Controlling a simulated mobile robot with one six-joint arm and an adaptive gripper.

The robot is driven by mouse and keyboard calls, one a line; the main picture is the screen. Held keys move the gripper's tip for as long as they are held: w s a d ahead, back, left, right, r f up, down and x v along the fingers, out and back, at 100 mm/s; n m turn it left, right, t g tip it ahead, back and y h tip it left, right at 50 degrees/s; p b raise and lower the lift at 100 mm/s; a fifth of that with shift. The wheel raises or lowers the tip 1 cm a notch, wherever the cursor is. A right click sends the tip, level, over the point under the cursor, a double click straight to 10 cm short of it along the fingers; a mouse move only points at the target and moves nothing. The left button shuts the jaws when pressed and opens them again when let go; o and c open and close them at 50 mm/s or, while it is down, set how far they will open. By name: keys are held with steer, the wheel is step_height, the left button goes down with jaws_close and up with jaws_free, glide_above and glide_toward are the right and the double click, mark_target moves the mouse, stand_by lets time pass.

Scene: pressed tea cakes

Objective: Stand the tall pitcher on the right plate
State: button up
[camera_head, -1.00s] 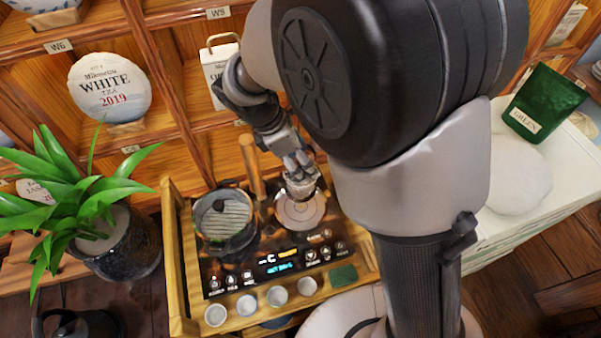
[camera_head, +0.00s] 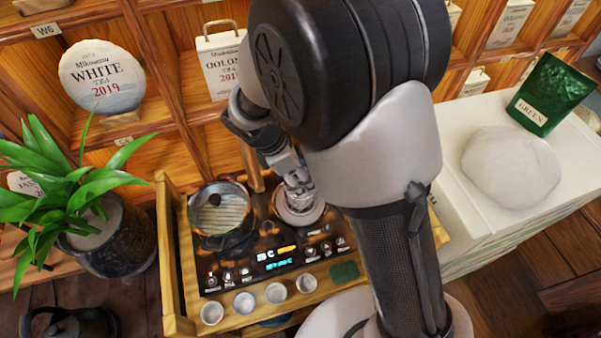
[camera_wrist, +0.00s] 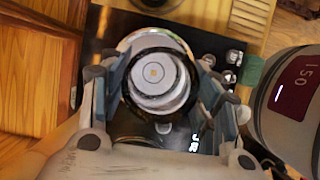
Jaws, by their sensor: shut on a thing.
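The pitcher (camera_head: 300,198) is clear glass and small in the head view, held in my gripper (camera_head: 295,183) over the right plate. The right plate (camera_head: 304,221) is a round pale disc on the black cooktop; its front rim shows below the pitcher. In the wrist view my gripper (camera_wrist: 158,90) has its fingers on either side of the pitcher (camera_wrist: 150,104), which I look down into. The pitcher seems upright. Whether its base touches the plate is hidden.
A lidded pot (camera_head: 220,213) stands on the left plate, close to my gripper. A wooden handle (camera_head: 252,165) rises behind. Several white cups (camera_head: 244,301) line the tray's front edge. A potted plant (camera_head: 105,235) is at the left, and shelves with tea cakes are behind.

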steer(key=shift+f, duration=0.15)
steer(key=o, duration=1.7)
steer(key=p+v, duration=0.4)
steer(key=v, duration=0.8)
steer(key=s+d+r+m+y, duration=0.3)
steer(key=s+d+r+m, duration=0.4)
steer(key=d+r+m, duration=0.35)
steer(key=shift+s+d+r+m+t+y, duration=0.25)
steer(key=shift+s+d+r+m+t, duration=0.25)
steer(key=shift+s+d+m, duration=1)
steer(key=shift+s+d+r+m+t+y, duration=0.2)
steer(key=shift+s+d+r+m+t, duration=0.35)
steer(key=shift+s+m, duration=1.65)
steer(key=shift+s+d+r+m+t+y, duration=0.3)
steer(key=shift+s+d+m+t, duration=0.35)
steer(key=shift+s+d+m, duration=0.9)
steer(key=shift+s+a, duration=0.3)
steer(key=shift+s, duration=0.15)
